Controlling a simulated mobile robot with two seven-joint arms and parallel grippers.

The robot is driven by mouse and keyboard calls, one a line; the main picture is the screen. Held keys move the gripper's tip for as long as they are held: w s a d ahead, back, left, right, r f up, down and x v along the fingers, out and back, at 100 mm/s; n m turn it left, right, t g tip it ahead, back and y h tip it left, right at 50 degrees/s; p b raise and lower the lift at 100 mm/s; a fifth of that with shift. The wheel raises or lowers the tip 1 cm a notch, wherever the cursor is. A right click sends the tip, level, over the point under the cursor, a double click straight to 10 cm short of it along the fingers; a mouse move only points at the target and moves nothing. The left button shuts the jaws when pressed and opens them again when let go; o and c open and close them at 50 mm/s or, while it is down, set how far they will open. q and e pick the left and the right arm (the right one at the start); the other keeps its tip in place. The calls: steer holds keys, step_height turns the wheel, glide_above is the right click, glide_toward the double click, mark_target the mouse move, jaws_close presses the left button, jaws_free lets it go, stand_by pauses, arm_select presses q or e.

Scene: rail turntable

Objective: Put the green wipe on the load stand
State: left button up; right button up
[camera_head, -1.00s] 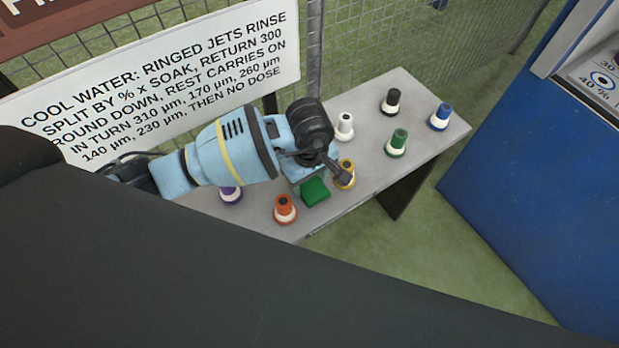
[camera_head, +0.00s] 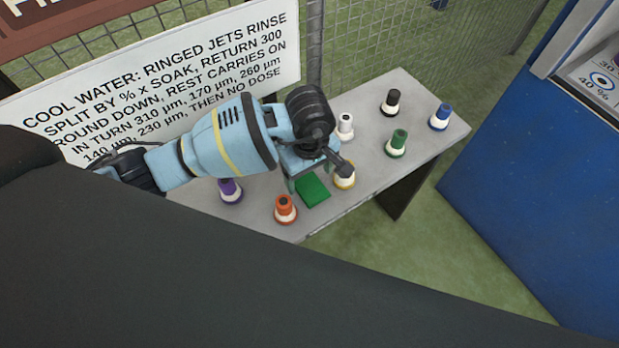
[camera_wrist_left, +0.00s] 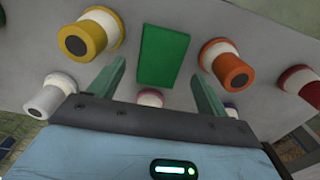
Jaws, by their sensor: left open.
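The green wipe (camera_head: 313,192) is a flat green block lying on the grey table between the orange-topped and yellow-topped containers. It also shows in the left wrist view (camera_wrist_left: 164,52). My left gripper (camera_head: 307,177) is over the table at the wipe's far side. In the left wrist view my left gripper (camera_wrist_left: 157,78) is open and empty, with its two fingers apart and the wipe showing between and beyond them. I cannot tell the height of the fingertips above the table. I cannot make out the load stand in either view. My right gripper is out of view.
On the grey table (camera_head: 360,190) stand orange (camera_head: 285,209), yellow (camera_head: 345,176), purple (camera_head: 230,191), white (camera_head: 345,127), green (camera_head: 397,143), black (camera_head: 391,103) and blue (camera_head: 440,117) containers. A sign (camera_head: 150,75) and mesh fence stand behind. A blue cabinet (camera_head: 540,190) is at right.

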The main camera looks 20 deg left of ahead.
mark_target(309, 185)
arm_select(q)
step_height(309, 185, up, 9)
steer(key=shift+o, duration=0.5)
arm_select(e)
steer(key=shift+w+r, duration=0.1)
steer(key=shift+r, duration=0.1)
